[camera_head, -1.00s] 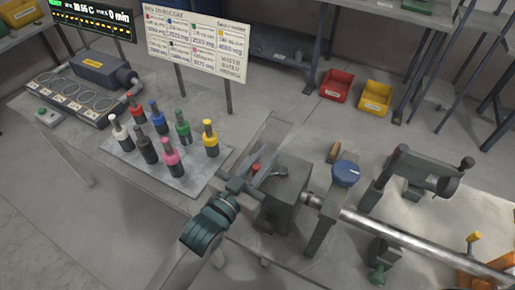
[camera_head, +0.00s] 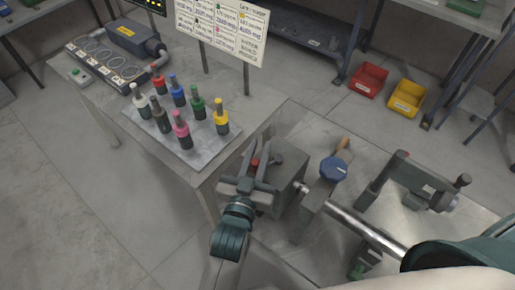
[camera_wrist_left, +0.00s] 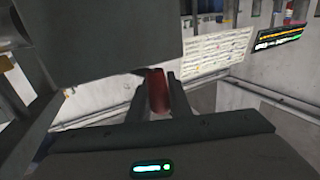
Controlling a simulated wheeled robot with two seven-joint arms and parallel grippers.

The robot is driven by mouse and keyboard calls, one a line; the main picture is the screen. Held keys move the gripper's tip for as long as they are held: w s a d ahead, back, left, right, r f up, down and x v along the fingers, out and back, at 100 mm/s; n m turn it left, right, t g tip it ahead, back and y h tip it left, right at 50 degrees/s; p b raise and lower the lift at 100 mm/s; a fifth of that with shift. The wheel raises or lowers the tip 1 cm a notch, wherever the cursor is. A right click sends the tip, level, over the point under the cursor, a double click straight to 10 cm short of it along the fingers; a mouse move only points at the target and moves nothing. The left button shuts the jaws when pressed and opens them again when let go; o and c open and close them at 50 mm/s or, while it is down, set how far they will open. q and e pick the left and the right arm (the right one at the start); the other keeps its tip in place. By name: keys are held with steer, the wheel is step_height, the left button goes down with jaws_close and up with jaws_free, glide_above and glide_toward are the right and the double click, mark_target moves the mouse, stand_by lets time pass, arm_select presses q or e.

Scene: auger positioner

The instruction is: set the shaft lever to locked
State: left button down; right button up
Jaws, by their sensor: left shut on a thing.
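The shaft lever's red grip (camera_head: 254,163) shows at the left side of the grey block (camera_head: 284,166) that the steel shaft (camera_head: 352,220) runs into. My left gripper (camera_head: 257,164) comes from the front left, with one finger on each side of the red grip, shut on it. In the left wrist view the red grip (camera_wrist_left: 158,92) stands between the two fingers (camera_wrist_left: 160,95). Most of the lever's arm and any lock marking are hidden by my gripper. My right gripper is not in view; only a part of my right arm shows at lower right.
A blue knob (camera_head: 333,169) sits on a grey upright right of the block. A grey tray (camera_head: 190,148) with several coloured bottles stands on the table to the left. Red (camera_head: 368,80) and yellow (camera_head: 407,98) bins lie farther back.

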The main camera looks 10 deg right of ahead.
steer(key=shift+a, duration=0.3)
arm_select(q)
steer(key=c, duration=1.6)
jaws_free()
steer(key=shift+c, duration=0.2)
steer(key=shift+s, duration=0.1)
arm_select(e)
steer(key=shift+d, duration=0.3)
